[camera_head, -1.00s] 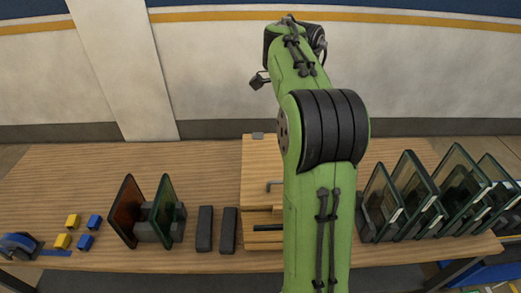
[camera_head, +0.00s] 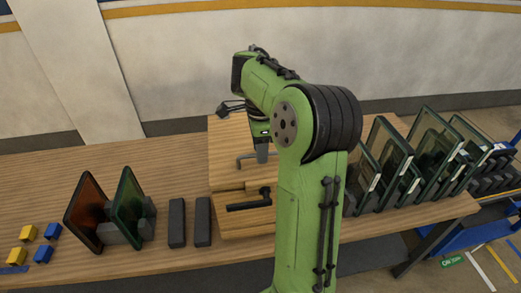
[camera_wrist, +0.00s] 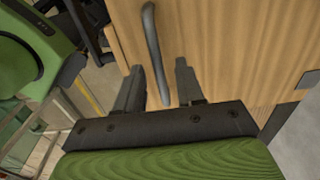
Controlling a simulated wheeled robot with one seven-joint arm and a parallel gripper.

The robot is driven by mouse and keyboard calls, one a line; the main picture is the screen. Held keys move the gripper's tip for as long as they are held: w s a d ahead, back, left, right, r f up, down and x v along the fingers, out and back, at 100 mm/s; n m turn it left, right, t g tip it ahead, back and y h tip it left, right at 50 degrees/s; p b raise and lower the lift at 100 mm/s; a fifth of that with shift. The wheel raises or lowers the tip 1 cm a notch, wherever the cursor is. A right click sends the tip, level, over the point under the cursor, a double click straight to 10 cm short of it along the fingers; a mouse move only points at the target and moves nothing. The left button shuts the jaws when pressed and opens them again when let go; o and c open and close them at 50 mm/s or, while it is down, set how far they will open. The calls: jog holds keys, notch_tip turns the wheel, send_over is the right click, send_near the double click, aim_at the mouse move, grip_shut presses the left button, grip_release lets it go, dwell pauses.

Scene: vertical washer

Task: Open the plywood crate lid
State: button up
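The plywood crate (camera_head: 235,222) stands on the wooden table, partly hidden behind my arm. Its lid (camera_head: 228,140) looks closed and carries a grey bar handle (camera_head: 246,157). A black T-shaped part (camera_head: 248,200) shows at the crate's front. My gripper (camera_head: 262,153) is over the lid beside the handle. In the wrist view my gripper (camera_wrist: 159,67) is open, with one finger on each side of the handle (camera_wrist: 153,40). The lid (camera_wrist: 225,50) fills much of that view. I cannot tell whether the fingers touch the handle.
Left of the crate stand dark blocks (camera_head: 203,222) and two framed glass panels (camera_head: 128,208). Yellow and blue cubes (camera_head: 43,253) lie at the far left. Several glass panes (camera_head: 385,155) stand in racks to the right. A wall runs behind the table.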

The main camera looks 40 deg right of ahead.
jog(key=shift+c, duration=0.2)
grip_shut()
jog(key=shift+r, duration=0.2)
